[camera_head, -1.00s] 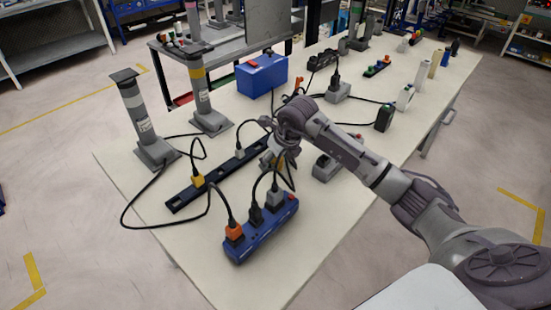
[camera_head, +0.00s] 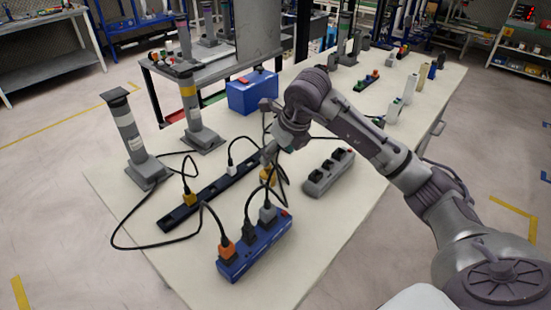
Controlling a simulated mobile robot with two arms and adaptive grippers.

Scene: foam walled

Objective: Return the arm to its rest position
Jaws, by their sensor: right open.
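My right arm comes in from the lower right and reaches over the white table (camera_head: 190,262). Its elbow is bent up, and the wrist points down to the left. My right gripper (camera_head: 268,160) is open above the table, near the right end of the long black power strip (camera_head: 213,190). The fingers are small and partly lost among cables, and I see nothing held between them. My left gripper is not in view.
A blue power strip (camera_head: 255,250) with several plugs lies in front, its cables looping left. A grey power strip (camera_head: 329,172) lies right of the gripper. A blue box (camera_head: 252,92) and two grey posts (camera_head: 130,139) stand behind. The front right tabletop is clear.

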